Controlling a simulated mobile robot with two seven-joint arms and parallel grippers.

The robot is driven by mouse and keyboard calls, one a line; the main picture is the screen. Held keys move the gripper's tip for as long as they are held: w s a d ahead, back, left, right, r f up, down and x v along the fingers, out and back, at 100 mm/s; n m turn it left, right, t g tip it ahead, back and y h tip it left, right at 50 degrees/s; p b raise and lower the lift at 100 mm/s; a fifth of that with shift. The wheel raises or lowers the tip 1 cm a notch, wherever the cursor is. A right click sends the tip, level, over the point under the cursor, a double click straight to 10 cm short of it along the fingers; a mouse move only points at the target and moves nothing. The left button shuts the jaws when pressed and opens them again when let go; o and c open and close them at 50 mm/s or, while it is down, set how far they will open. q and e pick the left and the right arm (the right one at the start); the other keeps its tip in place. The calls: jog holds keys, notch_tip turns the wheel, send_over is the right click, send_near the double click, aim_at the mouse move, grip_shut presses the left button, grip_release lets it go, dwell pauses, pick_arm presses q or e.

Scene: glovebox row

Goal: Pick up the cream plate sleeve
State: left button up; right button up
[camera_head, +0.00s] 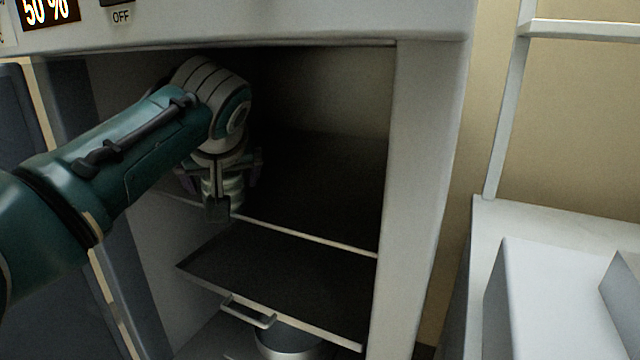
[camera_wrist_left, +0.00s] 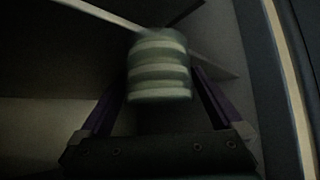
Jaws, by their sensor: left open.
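The cream plate sleeve (camera_wrist_left: 160,72) is a short upright stack with pale and darker bands, dim and slightly blurred in the left wrist view. In the head view only part of it shows, a pale banded piece (camera_head: 234,192) below my wrist inside the dark cabinet. My left gripper (camera_head: 221,184) is open inside the cabinet, pointing down. Its purple fingers lie on either side of the sleeve, as the left wrist view (camera_wrist_left: 161,78) shows. I cannot tell whether they touch it. My right gripper is in neither view.
The cabinet's right wall (camera_head: 425,170) and its top panel (camera_head: 270,25) frame the opening. A dark shelf (camera_head: 290,275) with a pale front edge and handle (camera_head: 248,312) sits lower, above a round metal pot (camera_head: 287,342). A white bench (camera_head: 545,225) stands right.

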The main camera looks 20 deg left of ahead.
pick_arm(q)
jog(key=shift+c, duration=0.4)
jog(key=c, duration=1.3)
